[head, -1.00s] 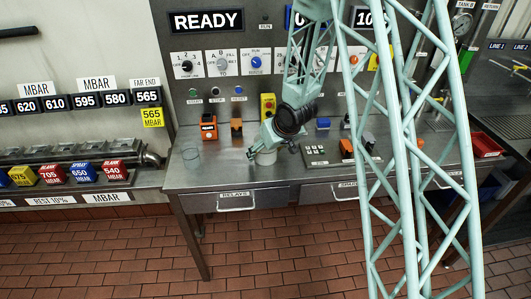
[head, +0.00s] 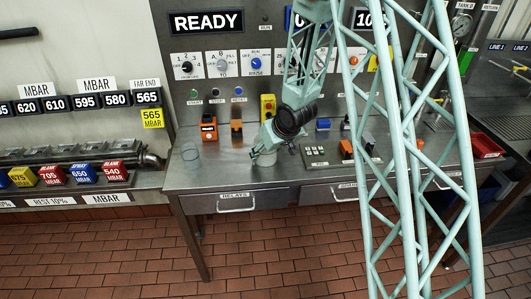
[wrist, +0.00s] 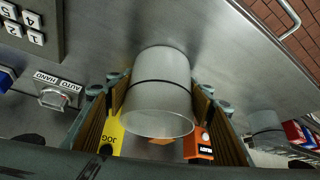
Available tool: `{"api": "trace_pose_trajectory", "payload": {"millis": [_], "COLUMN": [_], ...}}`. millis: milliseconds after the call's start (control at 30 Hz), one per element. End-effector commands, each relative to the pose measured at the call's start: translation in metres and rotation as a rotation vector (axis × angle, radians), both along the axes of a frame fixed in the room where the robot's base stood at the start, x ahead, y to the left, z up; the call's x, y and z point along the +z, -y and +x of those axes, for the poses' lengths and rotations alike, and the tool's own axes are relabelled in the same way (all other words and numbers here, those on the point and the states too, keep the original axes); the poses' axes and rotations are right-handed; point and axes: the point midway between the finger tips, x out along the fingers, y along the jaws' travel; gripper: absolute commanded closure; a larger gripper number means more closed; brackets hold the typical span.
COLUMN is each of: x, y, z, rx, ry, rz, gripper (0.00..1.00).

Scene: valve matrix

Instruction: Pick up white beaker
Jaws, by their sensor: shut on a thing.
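The white beaker (head: 266,159) stands upright on the steel bench, partly hidden behind my gripper (head: 264,150) in the head view. In the wrist view the beaker (wrist: 160,98) is a pale, translucent cylinder with a dark band around it, centred between the two fingers. My gripper (wrist: 160,84) is shut on the beaker, one finger on each side. The beaker's base appears to be at the bench surface; I cannot make out any gap under it.
A clear glass beaker (head: 190,152) stands to the left on the bench. An orange-and-black device (head: 209,129) and a yellow box with a red button (head: 268,106) are behind. A red tray (head: 485,146) is at the far right.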

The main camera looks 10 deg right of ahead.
Motion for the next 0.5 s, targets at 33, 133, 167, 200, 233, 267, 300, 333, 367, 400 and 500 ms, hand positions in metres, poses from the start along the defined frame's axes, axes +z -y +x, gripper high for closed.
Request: {"api": "trace_pose_trajectory", "payload": {"millis": [33, 133, 167, 200, 233, 267, 300, 333, 367, 400, 500], "x": [0.000, 0.000, 0.000, 0.001, 0.001, 0.002, 0.003, 0.005, 0.006, 0.008, 0.016], "y": [0.000, 0.000, 0.000, 0.000, 0.000, 0.000, 0.000, 0.000, 0.000, 0.000, 0.000], "z": [0.000, 0.000, 0.000, 0.000, 0.000, 0.000, 0.000, 0.000, 0.000, 0.000, 0.001], "rx": [0.000, 0.000, 0.000, 0.000, 0.000, 0.000, 0.000, 0.000, 0.000, 0.000, 0.001], "ry": [0.000, 0.000, 0.000, 0.000, 0.000, 0.000, 0.001, 0.001, 0.001, 0.001, 0.002], "rz": [0.000, 0.000, 0.000, 0.000, 0.000, 0.000, 0.000, 0.000, 0.000, 0.000, 0.000], "gripper": [0.62, 0.62, 0.62, 0.62, 0.62, 0.62, 0.62, 0.62, 0.62, 0.62, 0.62]}}
